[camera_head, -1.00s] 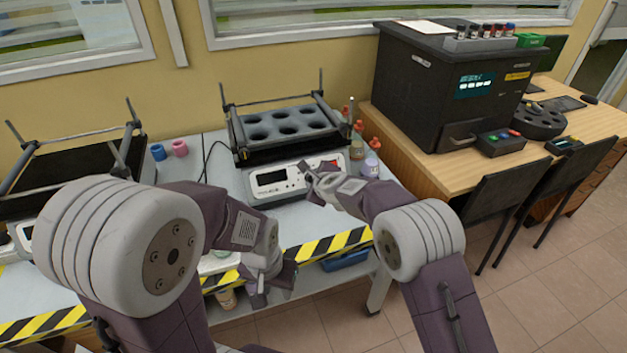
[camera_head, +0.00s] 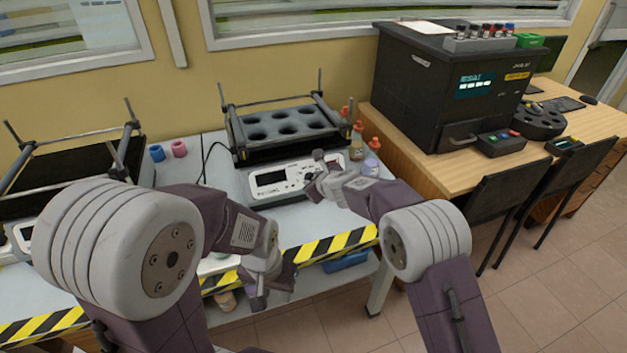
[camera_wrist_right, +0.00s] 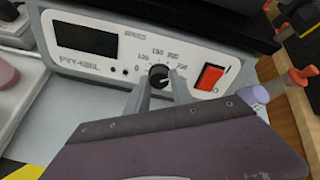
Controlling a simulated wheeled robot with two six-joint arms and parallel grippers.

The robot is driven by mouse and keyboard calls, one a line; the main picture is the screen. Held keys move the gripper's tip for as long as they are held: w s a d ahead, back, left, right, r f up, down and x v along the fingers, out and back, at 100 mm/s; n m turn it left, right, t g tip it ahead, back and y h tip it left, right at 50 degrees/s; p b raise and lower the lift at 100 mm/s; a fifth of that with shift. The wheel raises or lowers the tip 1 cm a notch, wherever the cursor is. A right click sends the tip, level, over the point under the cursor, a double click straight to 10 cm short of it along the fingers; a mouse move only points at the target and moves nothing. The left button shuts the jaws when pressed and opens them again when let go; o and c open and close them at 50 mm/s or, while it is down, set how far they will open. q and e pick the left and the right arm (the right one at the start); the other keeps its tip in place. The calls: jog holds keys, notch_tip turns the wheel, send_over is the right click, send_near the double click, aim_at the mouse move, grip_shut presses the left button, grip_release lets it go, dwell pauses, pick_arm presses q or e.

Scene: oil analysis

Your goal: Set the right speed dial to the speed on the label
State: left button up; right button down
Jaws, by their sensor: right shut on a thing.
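The right shaker (camera_head: 285,180) has a white front panel with a dark display (camera_wrist_right: 85,36), a red power switch (camera_wrist_right: 209,77) and a black speed dial (camera_wrist_right: 158,76). The numbers 100, 150, 200 and 250 run around the dial. My right gripper (camera_head: 316,171) is at this panel. In the right wrist view its two grey fingers (camera_wrist_right: 159,88) are shut on the dial, one on each side. The dial's exact setting is too small to read. My left gripper (camera_head: 266,290) hangs low before the bench's striped front edge, away from the panel; its jaw opening is unclear. I cannot make out a speed label.
A rack with round holes (camera_head: 280,125) sits on top of the shaker. Bottles with orange caps (camera_head: 373,155) stand close on its right. Another shaker (camera_head: 70,175) is at the left. A black analyser (camera_head: 445,85) stands on the wooden desk at right.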

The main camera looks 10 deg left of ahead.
jog(key=shift+f, duration=0.15)
jog(key=c, duration=1.1)
grip_release()
jog(key=shift+s, duration=0.1)
jog(key=b+v, duration=0.2)
jog(key=v, duration=0.7)
